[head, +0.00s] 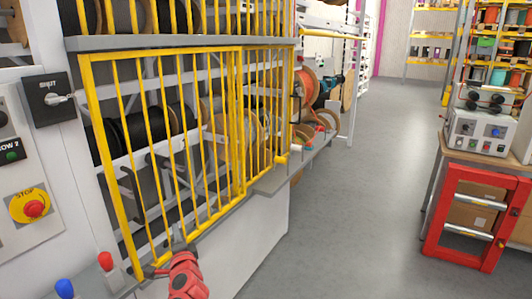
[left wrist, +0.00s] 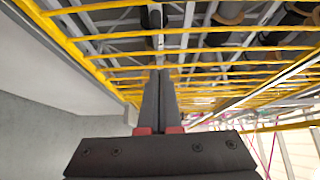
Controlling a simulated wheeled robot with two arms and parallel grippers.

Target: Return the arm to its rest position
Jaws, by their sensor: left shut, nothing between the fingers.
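My left arm (head: 187,277) comes in at the bottom of the head view, with its red part just in front of the ledge below the yellow barred gate (head: 128,150). In the left wrist view my left gripper (left wrist: 159,74) has its two dark fingers together, with nothing between them. The fingers point toward the yellow bars (left wrist: 110,70), which fill the upper part of that view. I cannot tell whether the fingertips touch a bar. My right gripper is in neither view.
Cable reels (head: 146,128) sit on racks behind the gate. A control panel with a red stop button (head: 34,208) is at the left. A red-framed cabinet (head: 472,217) stands at the right, under a grey device (head: 482,131). The grey floor (head: 360,200) between is clear.

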